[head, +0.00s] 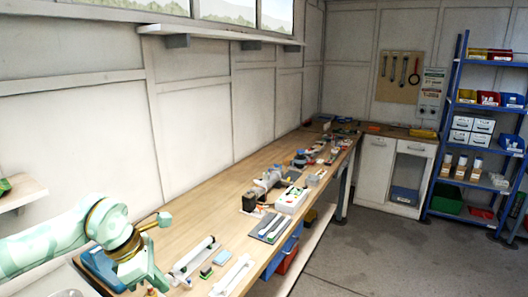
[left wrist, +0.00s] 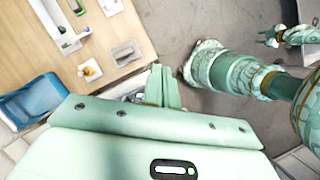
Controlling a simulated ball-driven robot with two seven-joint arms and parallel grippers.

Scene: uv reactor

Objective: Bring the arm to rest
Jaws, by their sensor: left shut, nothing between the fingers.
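My left arm, pale green with gold joints, comes in from the left in the head view. Its gripper (head: 158,280) is over the near left end of the long wooden workbench (head: 187,238). In the left wrist view my left gripper's fingers (left wrist: 160,84) are together, with nothing between them. They point past the bench edge, with grey floor beyond. In the left wrist view a pale green claw (left wrist: 270,39), which looks like my right gripper, hangs over the floor at top right. My right gripper does not show in the head view.
A blue bin (left wrist: 35,100) is close to my left gripper. A wall shelf (head: 220,33) is above. Blue shelving (head: 456,110) stands far right. The floor (head: 360,245) right of the bench is clear.

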